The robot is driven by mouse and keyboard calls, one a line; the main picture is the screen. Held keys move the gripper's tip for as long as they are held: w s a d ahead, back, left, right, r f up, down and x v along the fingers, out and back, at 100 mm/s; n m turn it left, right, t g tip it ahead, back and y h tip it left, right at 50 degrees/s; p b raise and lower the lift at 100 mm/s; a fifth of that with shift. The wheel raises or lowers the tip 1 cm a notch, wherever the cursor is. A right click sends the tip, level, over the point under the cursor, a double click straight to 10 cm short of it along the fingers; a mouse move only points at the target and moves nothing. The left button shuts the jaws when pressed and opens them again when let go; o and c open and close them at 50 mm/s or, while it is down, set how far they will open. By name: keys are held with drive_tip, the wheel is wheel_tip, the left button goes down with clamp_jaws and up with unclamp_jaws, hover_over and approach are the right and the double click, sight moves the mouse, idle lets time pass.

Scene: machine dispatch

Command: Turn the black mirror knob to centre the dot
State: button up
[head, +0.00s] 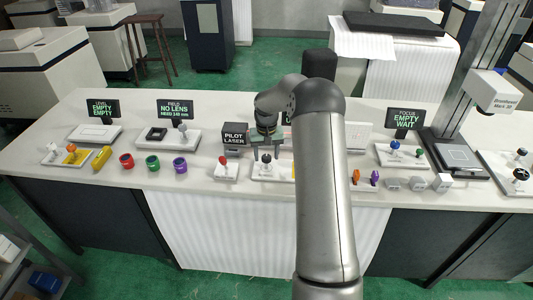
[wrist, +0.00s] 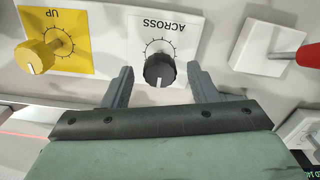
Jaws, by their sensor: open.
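The black knob (wrist: 159,70) sits on a white plate marked ACROSS, with a ring of tick marks around it. Its white pointer line faces the bottom of the wrist view. My gripper (wrist: 159,78) is open, with one finger on each side of the black knob and a visible gap on both sides. In the head view my gripper (head: 265,138) is over the middle of the bench, by the pilot laser (head: 234,139), and partly hidden by my arm. No dot can be made out; my arm covers part of the display behind.
A yellow knob (wrist: 38,55) on a yellow plate marked UP is left of the black knob in the wrist view. A red lever (wrist: 308,56) on a white block (wrist: 262,45) is at the right. Coloured rings and small stands line the bench (head: 100,180).

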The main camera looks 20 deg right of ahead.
drive_tip(key=c, duration=1)
drive_tip(key=shift+n, duration=0.3)
drive_tip(key=n+b, duration=0.2)
drive_tip(key=n, duration=0.9)
drive_tip(key=shift+r+b, duration=0.1)
drive_tip(key=shift+b, duration=0.2)
drive_tip(key=o, duration=1)
